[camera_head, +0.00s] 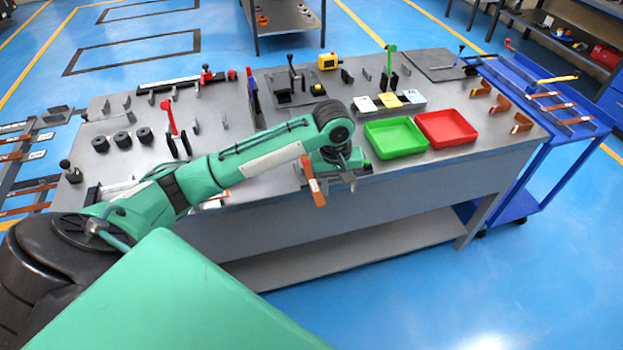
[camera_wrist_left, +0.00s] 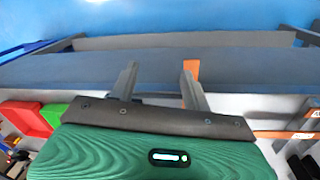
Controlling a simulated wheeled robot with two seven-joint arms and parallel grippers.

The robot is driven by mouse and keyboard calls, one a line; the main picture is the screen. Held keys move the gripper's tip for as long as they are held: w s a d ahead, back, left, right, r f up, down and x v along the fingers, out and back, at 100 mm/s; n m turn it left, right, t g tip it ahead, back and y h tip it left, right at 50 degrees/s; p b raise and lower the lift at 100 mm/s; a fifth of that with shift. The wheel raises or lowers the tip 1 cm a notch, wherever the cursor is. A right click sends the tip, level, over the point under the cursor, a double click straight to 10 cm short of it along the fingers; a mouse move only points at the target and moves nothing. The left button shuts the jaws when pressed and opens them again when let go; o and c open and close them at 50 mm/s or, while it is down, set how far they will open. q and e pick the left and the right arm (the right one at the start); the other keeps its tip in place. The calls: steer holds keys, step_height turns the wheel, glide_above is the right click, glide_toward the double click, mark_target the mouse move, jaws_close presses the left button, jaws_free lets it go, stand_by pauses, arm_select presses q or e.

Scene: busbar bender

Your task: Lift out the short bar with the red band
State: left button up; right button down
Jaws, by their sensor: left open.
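My left gripper (camera_head: 334,186) is open over the front edge of the workbench. In the left wrist view its two fingers (camera_wrist_left: 159,72) stand apart with a clear gap. A short copper-orange bar (camera_head: 315,190) shows upright beside the gripper; in the left wrist view it appears next to the right finger (camera_wrist_left: 191,70), partly hidden by it. Other copper bars (camera_head: 575,120) with pale labels lie across the blue cart. My right gripper is not in view.
The grey workbench (camera_head: 290,215) holds a green tray (camera_head: 395,138), a red tray (camera_head: 446,128), copper brackets (camera_head: 522,122) and black rollers (camera_head: 122,139). A rack with labelled bars (camera_head: 38,154) stands at the left. The blue cart (camera_head: 545,150) is at the right. The floor in front is clear.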

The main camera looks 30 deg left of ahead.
arm_select(q)
steer(key=a+r+n+y, duration=0.1)
steer(key=a+r+n, duration=0.2)
steer(key=a+r, duration=0.35)
glide_above(319, 199)
steer(key=shift+g, duration=0.4)
steer(key=f, duration=0.6)
steer(key=shift+w+d+f+p, duration=0.15)
steer(key=shift+w+f+p, duration=0.15)
steer(key=shift+f, duration=0.05)
steer(key=f, duration=0.2)
steer(key=f+p, duration=0.1)
steer(key=f, duration=0.1)
steer(key=shift+s, duration=0.35)
steer(key=shift+f, duration=0.6)
steer(key=shift+f+p, duration=0.2)
steer(key=shift+p, duration=0.5)
steer(key=shift+c, duration=0.2)
jaws_close()
